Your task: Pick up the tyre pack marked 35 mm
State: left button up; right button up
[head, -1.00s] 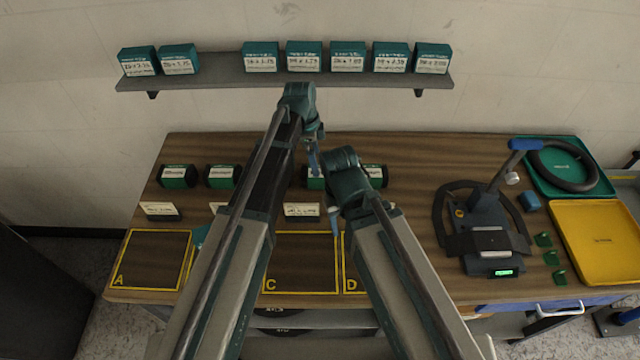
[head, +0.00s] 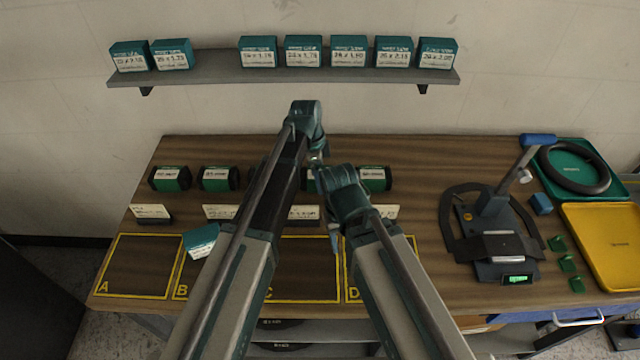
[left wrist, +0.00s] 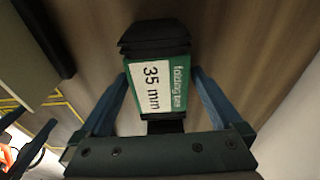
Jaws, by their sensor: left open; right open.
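The tyre pack marked 35 mm (left wrist: 157,84) is black with a green and white label. It fills the middle of the left wrist view, lying on the wooden bench. My left gripper (left wrist: 160,73) is open, with one blue finger on each side of the pack; I cannot tell whether they touch it. In the head view the left arm reaches over the bench and largely hides the pack below its wrist. My right gripper (head: 334,243) is open, above the bench near square D, and holds nothing visible.
Other tyre packs (head: 170,178) (head: 216,178) (head: 374,178) lie in the same row, with label cards in front. A teal box (head: 201,241) sits at square B. A black stand (head: 497,235) and a yellow tray (head: 606,240) are at right. A shelf (head: 290,77) holds several boxes.

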pick_arm(q)
jog(key=shift+c, duration=0.3)
grip_shut()
jog(key=shift+r, duration=0.15)
